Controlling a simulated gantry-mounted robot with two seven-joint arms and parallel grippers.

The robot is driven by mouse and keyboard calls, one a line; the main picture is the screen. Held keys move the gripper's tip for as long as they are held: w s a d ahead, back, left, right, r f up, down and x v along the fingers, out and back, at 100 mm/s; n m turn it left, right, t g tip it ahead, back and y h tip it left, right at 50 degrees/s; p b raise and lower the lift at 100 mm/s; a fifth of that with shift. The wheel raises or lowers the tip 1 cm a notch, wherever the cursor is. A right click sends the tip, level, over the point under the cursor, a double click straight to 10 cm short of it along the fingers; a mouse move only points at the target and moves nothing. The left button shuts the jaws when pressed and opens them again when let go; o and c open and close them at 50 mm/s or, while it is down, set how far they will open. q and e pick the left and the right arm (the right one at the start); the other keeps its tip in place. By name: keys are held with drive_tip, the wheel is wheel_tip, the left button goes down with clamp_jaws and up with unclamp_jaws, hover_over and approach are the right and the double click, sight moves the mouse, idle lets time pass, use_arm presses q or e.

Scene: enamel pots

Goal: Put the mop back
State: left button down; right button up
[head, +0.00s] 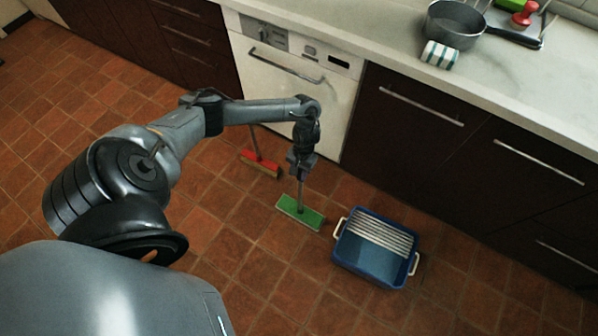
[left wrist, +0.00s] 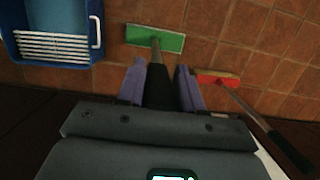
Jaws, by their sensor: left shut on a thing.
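The mop has a flat green head (head: 300,212) and a thin grey handle, and it is at or just above the tiled floor; I cannot tell whether it touches. My left gripper (head: 301,163) is shut on the mop's handle, above the head, with the handle near upright. In the left wrist view the green head (left wrist: 155,38) lies beyond the purple fingers of my left gripper (left wrist: 160,88), with the dark handle between them. The upper handle is hidden behind my arm in the head view. My right gripper is not in view.
A red broom (head: 260,163) stands by the white dishwasher (head: 290,85). A blue tub (head: 375,268) with white slats and handles sits on the floor right of the mop. Dark cabinets (head: 420,135) line the back. The near floor is clear. A pan (head: 455,25) stands on the counter.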

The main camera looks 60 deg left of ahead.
sight(299, 177)
use_arm(q)
drive_tip(key=shift+w+a+b+x, duration=0.15)
drive_tip(key=shift+b+x, duration=0.4)
drive_tip(key=shift+x, duration=0.3)
drive_tip(key=shift+w+a+b+x, duration=0.15)
drive_tip(key=shift+b+x, duration=0.35)
drive_tip(key=shift+x, duration=0.35)
drive_tip(key=shift+d, duration=0.1)
drive_tip(key=shift+f, duration=0.2)
drive_tip(key=c, duration=0.7)
unclamp_jaws()
drive_tip(key=shift+c, duration=0.2)
